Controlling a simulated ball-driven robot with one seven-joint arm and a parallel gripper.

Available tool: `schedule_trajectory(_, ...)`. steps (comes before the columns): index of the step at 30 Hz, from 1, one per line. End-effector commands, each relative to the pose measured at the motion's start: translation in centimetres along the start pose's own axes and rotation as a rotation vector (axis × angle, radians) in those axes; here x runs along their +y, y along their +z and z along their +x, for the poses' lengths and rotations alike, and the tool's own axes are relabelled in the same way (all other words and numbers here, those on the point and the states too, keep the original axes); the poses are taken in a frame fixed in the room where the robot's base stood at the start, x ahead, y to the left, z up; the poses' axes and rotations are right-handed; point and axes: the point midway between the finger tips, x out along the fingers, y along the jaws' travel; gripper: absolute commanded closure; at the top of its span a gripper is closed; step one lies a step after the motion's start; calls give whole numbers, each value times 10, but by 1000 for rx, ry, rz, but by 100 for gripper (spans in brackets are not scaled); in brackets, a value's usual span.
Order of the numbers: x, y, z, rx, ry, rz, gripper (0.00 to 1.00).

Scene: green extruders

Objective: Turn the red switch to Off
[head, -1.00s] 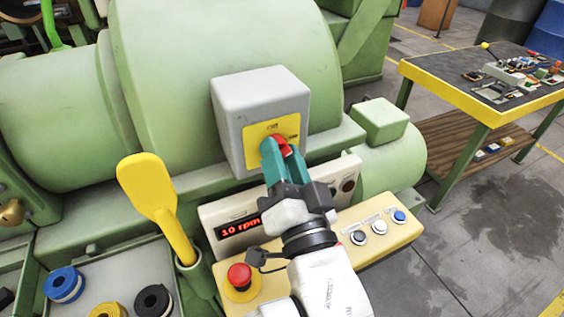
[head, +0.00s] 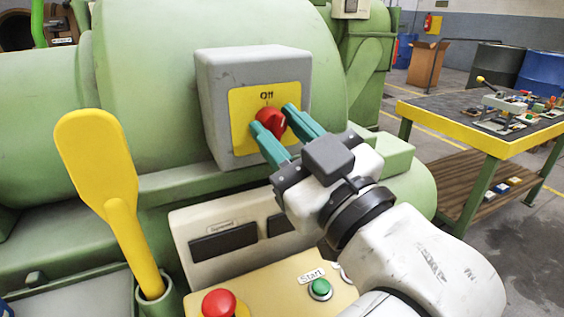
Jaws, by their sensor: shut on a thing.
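The red switch (head: 270,123) is a round knob on a yellow plate (head: 242,103) on the front of a grey box (head: 218,85). The word "Off" shows on the plate just above the knob. My gripper (head: 280,129) has teal fingers, one at the lower left and one at the upper right of the knob, and it is shut on the knob. The fingers hide part of the knob's sides. The display (head: 223,242) on the panel below is dark.
A yellow lever (head: 105,180) stands at the left. Below are a red mushroom button (head: 219,303) and a green Start button (head: 320,289). A yellow-edged table (head: 453,130) with parts stands at the right. Green machine bodies lie behind the box.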

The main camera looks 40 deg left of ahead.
Motion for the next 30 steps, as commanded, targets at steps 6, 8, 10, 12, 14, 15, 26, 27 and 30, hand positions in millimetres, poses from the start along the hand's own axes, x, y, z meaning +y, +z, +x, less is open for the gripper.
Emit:
schedule_trajectory(6, -1, 2, -1, -7, -50, -148, 96)
schedule_trajectory(8, -1, 2, 0, -9, -61, -177, 96)
schedule_trajectory(10, -1, 2, 0, -10, -71, -207, 96)
schedule_trajectory(12, -1, 1, 0, -12, -80, -232, 96)
schedule_trajectory(14, -1, 1, 0, -13, -86, -248, 96)
schedule_trajectory(15, -1, 1, 0, -14, -89, -257, 96)
schedule_trajectory(26, -1, 0, 1, -16, -99, -284, 96)
schedule_trajectory(27, -1, 0, 1, -16, -99, -284, 96)
schedule_trajectory(30, -1, 0, 1, -16, -99, -283, 96)
